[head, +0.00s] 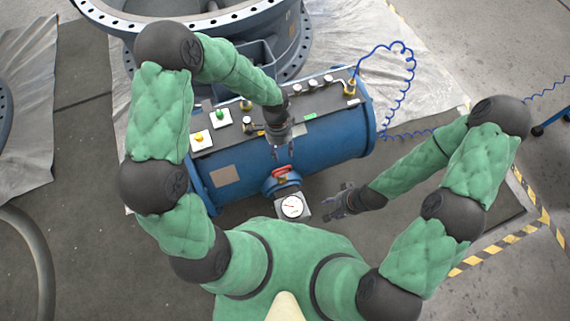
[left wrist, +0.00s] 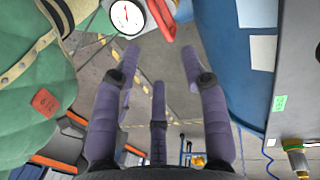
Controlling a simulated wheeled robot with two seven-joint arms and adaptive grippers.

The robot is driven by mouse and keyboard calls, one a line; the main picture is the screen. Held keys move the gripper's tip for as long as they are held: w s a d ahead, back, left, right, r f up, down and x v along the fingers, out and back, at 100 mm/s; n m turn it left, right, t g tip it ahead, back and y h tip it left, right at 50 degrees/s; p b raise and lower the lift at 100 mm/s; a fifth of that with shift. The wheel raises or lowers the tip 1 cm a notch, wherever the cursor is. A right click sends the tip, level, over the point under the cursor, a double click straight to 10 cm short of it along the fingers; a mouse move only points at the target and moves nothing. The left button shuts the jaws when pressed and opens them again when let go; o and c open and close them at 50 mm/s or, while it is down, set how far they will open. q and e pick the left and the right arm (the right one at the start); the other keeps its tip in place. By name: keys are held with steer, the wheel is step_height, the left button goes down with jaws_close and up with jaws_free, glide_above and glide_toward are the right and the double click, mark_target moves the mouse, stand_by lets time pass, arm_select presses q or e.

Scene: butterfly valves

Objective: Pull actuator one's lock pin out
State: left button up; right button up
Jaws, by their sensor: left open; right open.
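The blue cylindrical actuator (head: 250,165) lies across the middle of the head view, and its blue side fills the right of the left wrist view (left wrist: 228,50). A red part (head: 283,174) sits on its near side above a white dial gauge (head: 291,207); both show at the top of the wrist view, the red part (left wrist: 160,18) and the gauge (left wrist: 126,14). I cannot tell which part is the lock pin. My left gripper (head: 282,150) is open and empty, over the actuator near the red part. My right gripper (head: 332,203) is open and empty, right of the gauge.
A grey panel (head: 320,104) on top of the actuator carries a green button (head: 220,115), a yellow button (head: 199,138) and brass fittings. A coiled blue hose (head: 410,65) runs at right. A large flanged ring (head: 290,45) stands behind.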

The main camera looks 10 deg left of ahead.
mark_target(284, 168)
arm_select(q)
steer(key=f+b, duration=0.1)
steer(key=f, duration=0.2)
steer(key=s+f+b, duration=0.1)
steer(key=f, duration=0.2)
steer(key=d+f+b, duration=0.1)
steer(key=f, duration=0.2)
steer(key=shift+s+b, duration=0.25)
steer(key=shift+b, duration=0.1)
jaws_close()
